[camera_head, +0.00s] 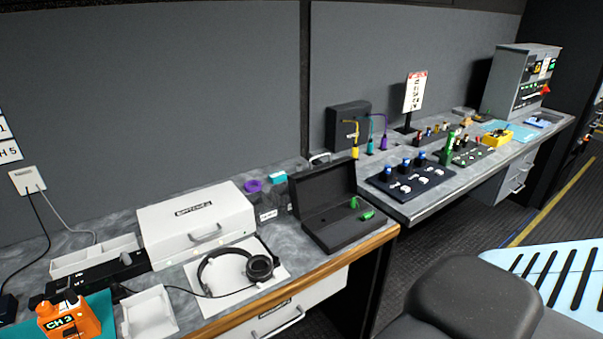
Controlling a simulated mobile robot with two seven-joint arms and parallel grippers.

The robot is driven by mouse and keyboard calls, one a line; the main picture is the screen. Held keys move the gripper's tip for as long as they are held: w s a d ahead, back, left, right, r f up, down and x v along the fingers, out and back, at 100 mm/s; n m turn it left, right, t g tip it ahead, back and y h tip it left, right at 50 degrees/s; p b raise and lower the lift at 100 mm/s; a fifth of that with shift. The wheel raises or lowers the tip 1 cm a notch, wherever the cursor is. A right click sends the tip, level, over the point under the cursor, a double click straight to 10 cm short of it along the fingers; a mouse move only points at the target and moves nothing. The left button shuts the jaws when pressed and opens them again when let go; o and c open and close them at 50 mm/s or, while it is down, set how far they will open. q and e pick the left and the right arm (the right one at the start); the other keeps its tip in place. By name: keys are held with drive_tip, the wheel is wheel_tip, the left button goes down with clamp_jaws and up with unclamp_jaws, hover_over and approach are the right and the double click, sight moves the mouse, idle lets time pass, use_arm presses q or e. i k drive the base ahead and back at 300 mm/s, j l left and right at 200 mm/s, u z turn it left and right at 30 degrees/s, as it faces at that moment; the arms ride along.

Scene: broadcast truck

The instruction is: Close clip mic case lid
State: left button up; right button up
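A black case (340,233) that looks like the clip mic case sits on the grey counter near its front right end. Its lid (325,190) is open and stands up at the back. Two small green items lie inside, one near the back (354,202) and one near the right front (367,215). Neither of my grippers shows in the head view, so their states and their distance from the case cannot be seen.
Left of the case are headphones (258,267) on a white sheet and a white box (196,226). A panel with blue-topped items (403,187) is on the right counter. A dark rounded shape (470,295) fills the lower right.

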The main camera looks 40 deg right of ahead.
sight(314, 190)
drive_tip(key=i+j, duration=0.1)
drive_tip(key=j, duration=0.3)
drive_tip(key=j+z, duration=0.15)
drive_tip(key=z, duration=1.45)
drive_tip(key=i+j, duration=0.05)
drive_tip(key=j, duration=0.05)
